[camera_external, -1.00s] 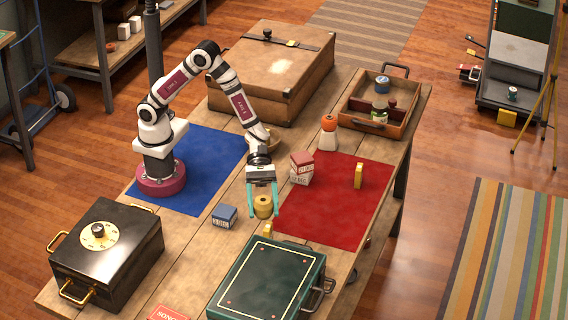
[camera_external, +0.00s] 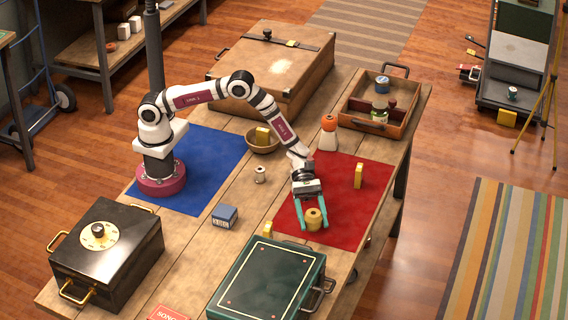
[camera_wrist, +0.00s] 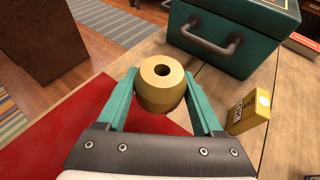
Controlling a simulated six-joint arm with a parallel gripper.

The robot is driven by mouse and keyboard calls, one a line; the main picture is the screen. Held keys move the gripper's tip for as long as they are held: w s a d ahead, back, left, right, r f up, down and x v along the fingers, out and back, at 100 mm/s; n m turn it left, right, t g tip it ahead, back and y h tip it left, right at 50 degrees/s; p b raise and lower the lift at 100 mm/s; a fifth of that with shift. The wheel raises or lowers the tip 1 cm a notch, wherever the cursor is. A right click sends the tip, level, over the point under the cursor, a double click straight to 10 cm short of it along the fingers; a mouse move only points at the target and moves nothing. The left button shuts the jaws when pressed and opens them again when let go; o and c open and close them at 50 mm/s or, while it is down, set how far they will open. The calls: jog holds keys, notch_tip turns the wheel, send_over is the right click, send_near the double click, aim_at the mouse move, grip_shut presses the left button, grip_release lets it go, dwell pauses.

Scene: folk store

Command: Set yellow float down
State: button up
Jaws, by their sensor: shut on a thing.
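The yellow float (camera_external: 314,218) is a rounded yellow piece with a hole through its top. My gripper (camera_external: 312,222) is shut on it, one teal finger on each side, and the float stays upright. In the wrist view the float (camera_wrist: 160,85) sits between the two finger tips. Float and gripper are at the front part of the red mat (camera_external: 345,215) in the outside view. I cannot tell whether the float touches the mat or hangs just above it.
A yellow box (camera_external: 359,175) stands on the mat; another (camera_wrist: 248,111) stands near the green case (camera_external: 268,285). An orange-topped bottle (camera_external: 329,133), a wooden bowl (camera_external: 262,146), a small pale spool (camera_external: 260,175) and a blue box (camera_external: 224,216) stand around.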

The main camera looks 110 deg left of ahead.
aim_at(316, 238)
jog(key=f, duration=0.2)
jog(key=a+f, duration=0.1)
jog(key=f, duration=0.1)
jog(key=shift+w, duration=0.4)
jog(key=shift+f, duration=0.4)
jog(key=shift+f, duration=0.15)
jog(key=o, duration=1.4)
jog(key=shift+c, duration=0.2)
